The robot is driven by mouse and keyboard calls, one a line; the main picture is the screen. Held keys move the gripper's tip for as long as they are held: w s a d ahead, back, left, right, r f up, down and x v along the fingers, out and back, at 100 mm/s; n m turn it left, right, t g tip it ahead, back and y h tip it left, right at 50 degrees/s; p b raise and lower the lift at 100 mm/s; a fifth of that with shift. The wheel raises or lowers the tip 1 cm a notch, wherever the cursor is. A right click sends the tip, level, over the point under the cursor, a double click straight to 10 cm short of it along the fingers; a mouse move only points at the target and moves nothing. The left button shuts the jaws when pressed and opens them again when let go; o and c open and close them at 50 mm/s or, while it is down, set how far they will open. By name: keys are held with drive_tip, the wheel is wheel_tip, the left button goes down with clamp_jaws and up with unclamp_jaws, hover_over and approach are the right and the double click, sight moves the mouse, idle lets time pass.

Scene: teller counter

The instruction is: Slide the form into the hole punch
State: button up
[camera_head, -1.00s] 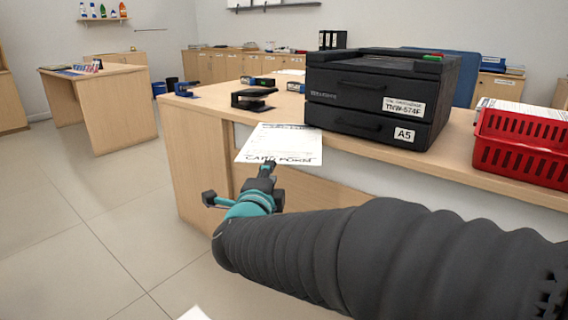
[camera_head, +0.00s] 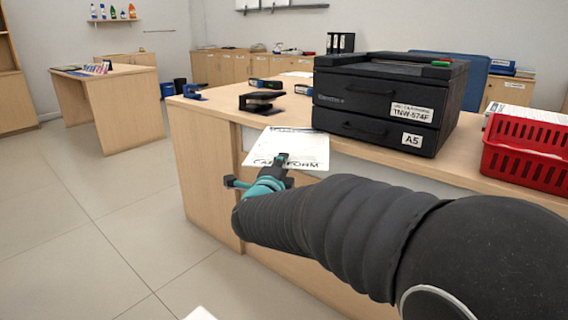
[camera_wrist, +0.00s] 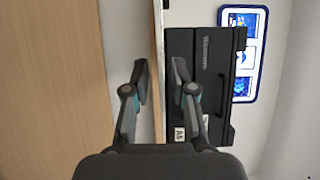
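The white form (camera_head: 308,148), with large lettering at its near end, lies on the counter and juts past its front edge. My gripper (camera_head: 283,160) is at that near end, with one finger showing over the paper. In the wrist view my gripper (camera_wrist: 160,82) has its fingers clearly apart, one on each side of the counter's edge line; I cannot make out the sheet there. A dark device that looks like the hole punch (camera_head: 260,102) stands behind the form, apart from it. A blue device (camera_head: 194,91) stands farther left.
A black two-drawer unit (camera_head: 370,104) stands right of the form and also shows in the wrist view (camera_wrist: 205,70). A red basket (camera_head: 525,163) is at the far right. Small boxes (camera_head: 264,84) stand behind the dark device.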

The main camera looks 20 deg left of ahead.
drive_tip(key=shift+w, duration=0.55)
clamp_jaws()
drive_tip(key=shift+r+p, duration=0.8)
drive_tip(key=shift+r, duration=0.55)
drive_tip(key=shift+a, duration=0.1)
